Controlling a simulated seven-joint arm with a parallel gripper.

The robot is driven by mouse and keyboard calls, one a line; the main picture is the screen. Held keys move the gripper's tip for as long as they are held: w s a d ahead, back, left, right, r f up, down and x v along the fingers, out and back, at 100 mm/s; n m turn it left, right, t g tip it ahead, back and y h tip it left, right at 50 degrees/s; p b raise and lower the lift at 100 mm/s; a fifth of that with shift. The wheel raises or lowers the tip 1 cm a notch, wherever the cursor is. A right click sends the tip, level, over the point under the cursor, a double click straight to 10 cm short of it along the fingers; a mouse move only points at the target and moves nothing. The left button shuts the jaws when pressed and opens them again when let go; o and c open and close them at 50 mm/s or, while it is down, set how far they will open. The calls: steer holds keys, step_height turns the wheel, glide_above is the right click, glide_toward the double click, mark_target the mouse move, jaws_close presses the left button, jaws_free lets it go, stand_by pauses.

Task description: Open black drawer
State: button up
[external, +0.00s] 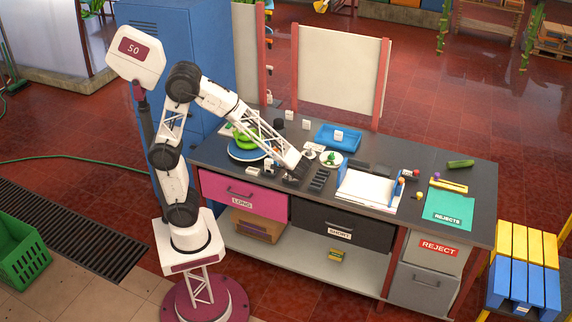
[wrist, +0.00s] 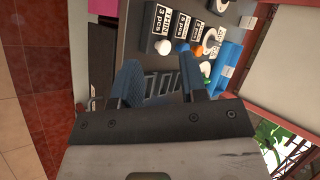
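The black drawer (external: 342,229) sits under the tabletop to the right of the pink drawer, with a white "SHORT" label and a dark handle on its front. It looks closed, its front about level with the pink one. My gripper (external: 296,176) is above the table's front edge, up and left of the black drawer's handle and apart from it. In the wrist view my gripper (wrist: 163,80) has its two fingers spread with nothing held between them. A dark face below the pink strip at the left of the wrist view may be the black drawer; its handle cannot be made out there.
The pink drawer (external: 243,192) labelled "LONG" is at left. The floor in front of the drawers is clear.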

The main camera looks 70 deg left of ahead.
steer(key=w+d+f+m+t, duration=0.2)
steer(key=w+d+f+t, duration=0.1)
steer(key=w+d+f, duration=0.2)
steer(key=w+d+f+m+t+y, duration=0.1)
steer(key=w+d+f+t, duration=0.3)
steer(key=d+f, duration=0.6)
steer(key=w+d+f+m+t+y, duration=0.1)
steer(key=w+d+f+m+t, duration=0.2)
steer(key=f, duration=0.9)
steer(key=w+d, duration=0.3)
steer(key=d, duration=0.2)
steer(key=shift+m, duration=0.3)
steer(key=shift+a, duration=0.15)
steer(key=shift+x, duration=3.85)
steer(key=shift+w+r, duration=0.1)
steer(key=shift+r, duration=0.05)
jaws_close()
